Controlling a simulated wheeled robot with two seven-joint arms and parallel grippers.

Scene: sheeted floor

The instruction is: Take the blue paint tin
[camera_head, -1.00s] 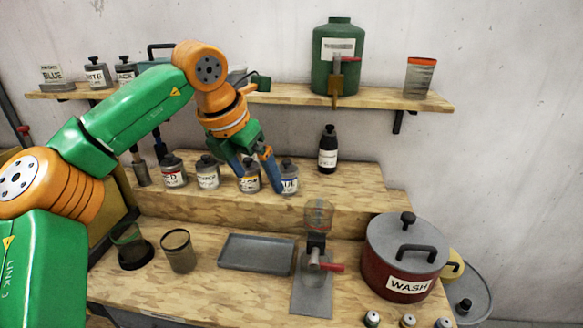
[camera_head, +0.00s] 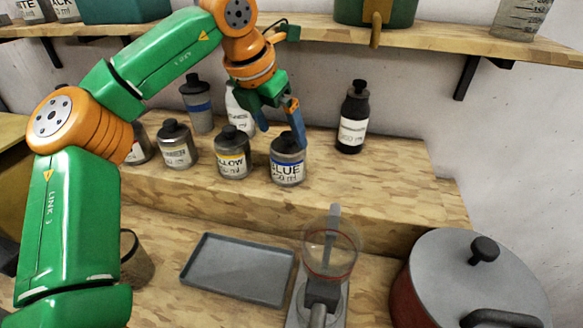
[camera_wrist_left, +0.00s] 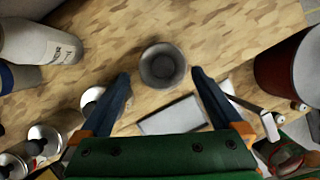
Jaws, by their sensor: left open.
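The blue paint tin (camera_head: 287,174) is a grey tin with a dark cap and a white label reading BLUE. It stands upright at the right end of a row on the raised wooden step. My left gripper (camera_head: 280,130) is open just above it, one finger over the right side of the cap and the other to its left. In the left wrist view the tin (camera_wrist_left: 162,66) shows from above, between the two blue fingertips (camera_wrist_left: 160,76). I cannot tell whether a finger touches it. My right gripper is out of view.
A dark bottle (camera_head: 353,118) stands behind right, a white bottle (camera_head: 238,112) behind left. A grey tray (camera_head: 238,268), a clear-cupped device (camera_head: 330,250) and a lidded pot (camera_head: 470,280) are in front.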

